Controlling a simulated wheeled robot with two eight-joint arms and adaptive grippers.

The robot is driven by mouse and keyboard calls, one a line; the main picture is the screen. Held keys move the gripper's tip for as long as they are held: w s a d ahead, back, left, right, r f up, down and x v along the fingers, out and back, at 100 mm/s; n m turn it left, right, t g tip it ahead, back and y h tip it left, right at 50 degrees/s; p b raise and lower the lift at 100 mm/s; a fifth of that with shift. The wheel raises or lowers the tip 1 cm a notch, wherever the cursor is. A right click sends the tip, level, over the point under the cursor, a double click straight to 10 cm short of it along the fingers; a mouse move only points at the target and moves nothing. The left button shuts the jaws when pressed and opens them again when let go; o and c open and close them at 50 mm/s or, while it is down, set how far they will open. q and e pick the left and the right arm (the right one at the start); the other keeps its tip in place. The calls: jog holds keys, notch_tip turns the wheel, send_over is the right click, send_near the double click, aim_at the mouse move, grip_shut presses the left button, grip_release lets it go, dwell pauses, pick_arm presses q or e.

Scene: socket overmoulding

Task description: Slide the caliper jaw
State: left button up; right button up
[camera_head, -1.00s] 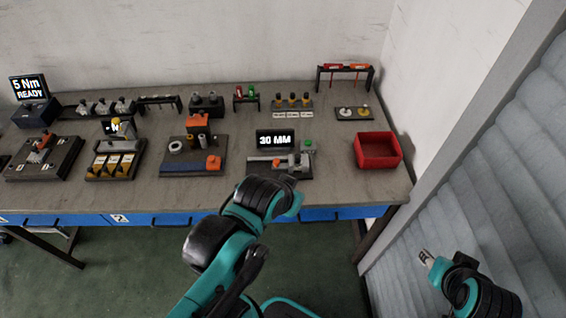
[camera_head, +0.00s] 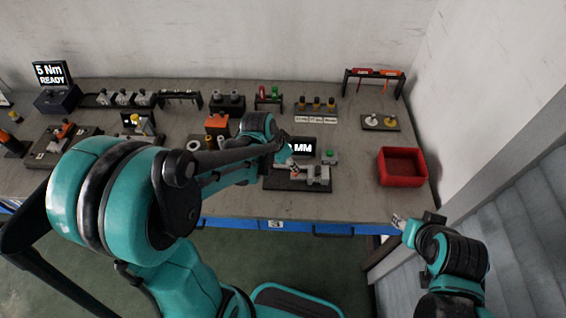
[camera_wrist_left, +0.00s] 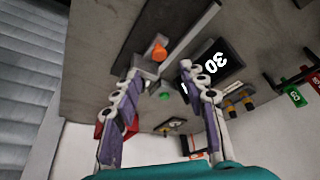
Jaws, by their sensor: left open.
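The caliper station in the head view has a dark base (camera_head: 290,186), a grey block (camera_head: 318,173) at its right and a display reading "MM" (camera_head: 305,148), partly hidden by my left arm. In the left wrist view, the display (camera_wrist_left: 216,63) shows "30", and an orange knob (camera_wrist_left: 158,50) stands by a long grey bar (camera_wrist_left: 192,35). My left gripper (camera_head: 292,169) is over the station's left part. Its open fingers (camera_wrist_left: 162,72) straddle the knob's area, with no visible grip. My right gripper (camera_head: 398,220) is by the table's front right corner; its opening is too small to tell.
A green button (camera_head: 330,156) sits right of the display. A red bin (camera_head: 405,184) stands at the table's right end. A small tray with discs (camera_head: 380,122) and a rack with red tools (camera_head: 374,73) are behind it. Other stations stand left, partly hidden by my arm.

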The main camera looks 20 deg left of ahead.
aim_at(301, 175)
pick_arm(q)
jog(key=b+x, duration=0.3)
jog(key=x, duration=0.4)
jog(key=shift+f, duration=0.3)
jog(key=shift+w, duration=0.1)
grip_shut()
